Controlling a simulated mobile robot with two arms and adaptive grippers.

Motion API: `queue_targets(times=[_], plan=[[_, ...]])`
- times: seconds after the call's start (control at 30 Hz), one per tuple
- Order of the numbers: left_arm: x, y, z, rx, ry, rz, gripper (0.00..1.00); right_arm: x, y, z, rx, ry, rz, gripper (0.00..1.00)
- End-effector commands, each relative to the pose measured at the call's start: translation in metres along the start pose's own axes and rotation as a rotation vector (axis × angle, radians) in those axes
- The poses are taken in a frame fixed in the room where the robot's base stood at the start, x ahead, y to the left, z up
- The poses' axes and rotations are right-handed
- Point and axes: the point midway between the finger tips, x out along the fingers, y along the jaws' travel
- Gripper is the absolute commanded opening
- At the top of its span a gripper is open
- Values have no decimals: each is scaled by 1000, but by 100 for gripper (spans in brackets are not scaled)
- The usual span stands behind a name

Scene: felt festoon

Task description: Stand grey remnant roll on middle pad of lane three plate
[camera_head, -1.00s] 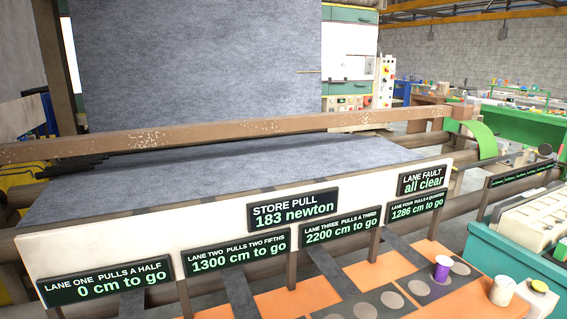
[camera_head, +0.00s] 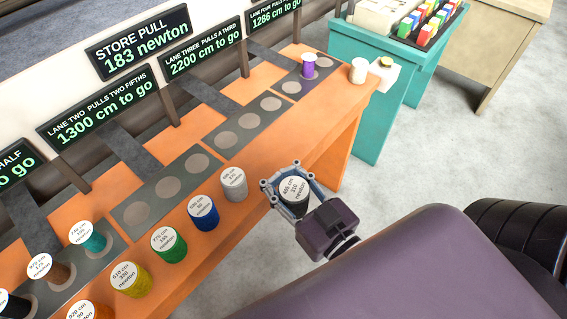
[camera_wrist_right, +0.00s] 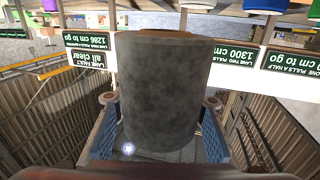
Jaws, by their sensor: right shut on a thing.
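The dark grey remnant roll (camera_head: 291,192) has a white top label and is in my right gripper (camera_head: 289,186), whose fingers are shut around it. It is upright or nearly so, in front of the bench's front edge. In the right wrist view the grey roll (camera_wrist_right: 165,90) fills the middle between the fingers. The lane three plate (camera_head: 236,129) is a dark strip up and left of the gripper, with three bare round pads. Its middle pad (camera_head: 248,121) is clear and apart from the roll. My left gripper is not in view.
Light grey (camera_head: 233,184), blue (camera_head: 204,213), green (camera_head: 168,245) and yellow rolls stand along the orange bench's front edge. A purple roll (camera_head: 308,67) stands on the lane four plate. Teal (camera_head: 88,237) and brown rolls stand on the lane one plate. The lane two plate (camera_head: 151,199) is bare.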

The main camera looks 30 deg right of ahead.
Motion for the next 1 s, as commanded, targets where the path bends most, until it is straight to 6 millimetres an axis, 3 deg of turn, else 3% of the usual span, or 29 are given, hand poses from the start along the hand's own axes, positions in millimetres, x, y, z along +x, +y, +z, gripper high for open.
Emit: queue_targets(times=[1.0], plan=[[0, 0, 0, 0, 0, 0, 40, 63, -95, -32, -7, 7, -663, 0]])
